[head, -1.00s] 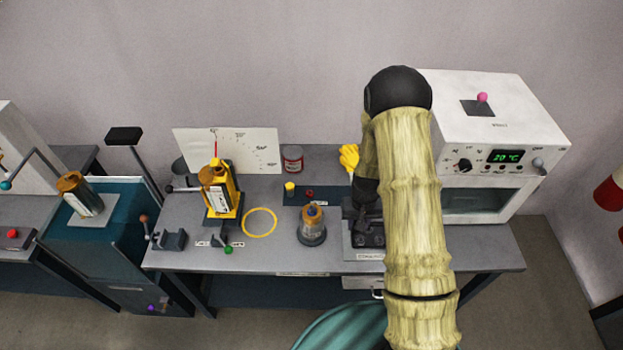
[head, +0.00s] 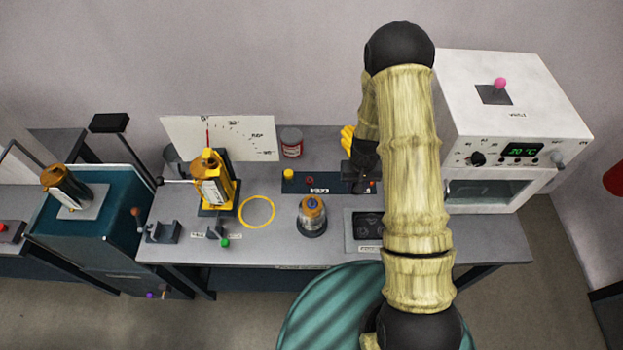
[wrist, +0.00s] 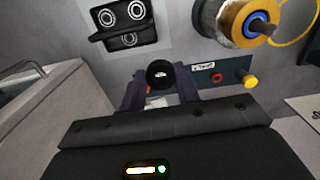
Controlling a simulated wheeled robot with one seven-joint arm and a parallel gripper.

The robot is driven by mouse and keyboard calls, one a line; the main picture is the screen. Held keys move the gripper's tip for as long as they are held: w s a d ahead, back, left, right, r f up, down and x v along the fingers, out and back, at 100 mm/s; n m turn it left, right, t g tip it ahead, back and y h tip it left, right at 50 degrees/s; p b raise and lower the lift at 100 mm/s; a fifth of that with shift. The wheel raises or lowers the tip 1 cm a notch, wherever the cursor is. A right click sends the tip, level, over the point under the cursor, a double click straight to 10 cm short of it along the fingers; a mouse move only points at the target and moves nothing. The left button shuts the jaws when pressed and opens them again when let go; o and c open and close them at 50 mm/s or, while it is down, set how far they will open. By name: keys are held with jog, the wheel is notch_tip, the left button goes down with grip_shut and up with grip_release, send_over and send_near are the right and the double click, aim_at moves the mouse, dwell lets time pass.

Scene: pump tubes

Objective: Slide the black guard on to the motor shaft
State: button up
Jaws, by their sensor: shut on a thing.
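My gripper (wrist: 160,88) is shut on a small black round piece, which I take for the black guard (wrist: 159,74); it sits between the two dark fingers in the wrist view. In the head view my gripper (head: 358,178) is over the right end of a dark blue strip, and the guard cannot be made out there. An upright grey unit with an orange collar and a blue centre (head: 312,216), likely the motor, stands left of and nearer than the gripper. It also shows at the upper right of the wrist view (wrist: 236,20). The guard is apart from it.
The blue strip (head: 310,187) carries small yellow and red pieces. A tray with a black insert (head: 351,232) lies at the front. A white oven (head: 515,120) stands right. A yellow pump-like device (head: 212,185), a yellow ring (head: 257,227) and a red can (head: 291,142) are left.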

aim_at(311, 199)
jog(key=a+r+m+p, duration=0.1)
jog(key=a+r, duration=0.1)
jog(key=a, duration=0.2)
jog(key=s+a+r+m+p, duration=0.1)
jog(key=a+r, duration=0.1)
jog(key=a, duration=0.3)
jog(key=s+a+r+m+p, duration=0.1)
jog(key=a+r+m, duration=0.1)
jog(key=a, duration=0.2)
jog(key=shift+s+a+r, duration=0.2)
jog(key=shift+a+r, duration=0.1)
jog(key=shift+a, duration=0.1)
jog(key=shift+f, duration=0.1)
jog(key=shift+w+d+f+b, duration=0.1)
jog(key=shift+w+f+b, duration=0.05)
jog(key=shift+f+b, duration=1.4)
notch_tip(311, 199, down, 2)
jog(key=shift+f+b, duration=0.1)
jog(key=shift+b, duration=0.3)
jog(key=shift+f, duration=0.25)
jog(key=shift+s+r, duration=0.1)
jog(key=shift+s, duration=0.15)
jog(key=shift+w, duration=0.1)
